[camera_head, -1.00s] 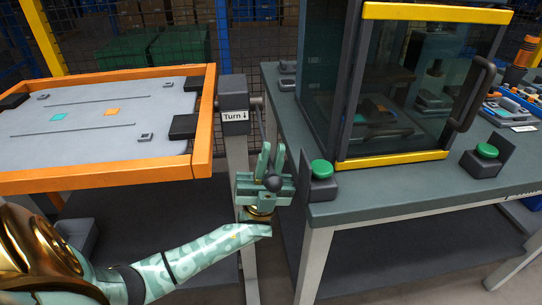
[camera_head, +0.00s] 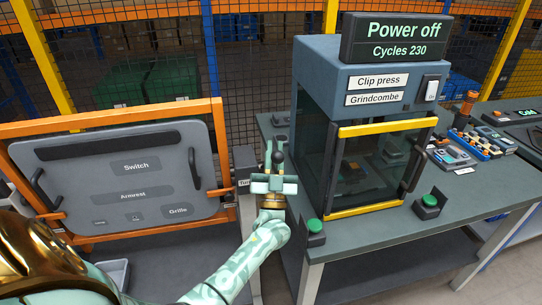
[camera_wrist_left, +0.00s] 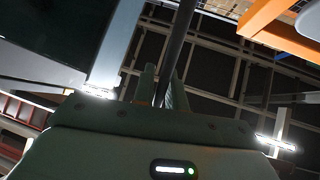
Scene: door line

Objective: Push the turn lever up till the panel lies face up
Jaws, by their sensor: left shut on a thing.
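The grey panel (camera_head: 130,180) sits in an orange frame (camera_head: 110,118) at the left of the head view. It stands steeply tilted, with its labelled side (Switch, Armrest, Grille) and two dark handles toward me. The turn lever (camera_head: 277,158), dark with a ball end, shows beside the turn post (camera_head: 244,160). My left gripper (camera_head: 272,172) is shut on the lever, just right of the post. In the left wrist view the lever's dark rod (camera_wrist_left: 180,45) runs up from between the fingers (camera_wrist_left: 160,88). My right gripper is in neither view.
A bench (camera_head: 385,225) stands close to the right of my left gripper. It carries a press cabinet (camera_head: 375,165) with a "Power off" display and green buttons (camera_head: 315,226) at its front. A mesh fence (camera_head: 255,60) stands behind. A grey tray (camera_head: 115,272) is low at the left.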

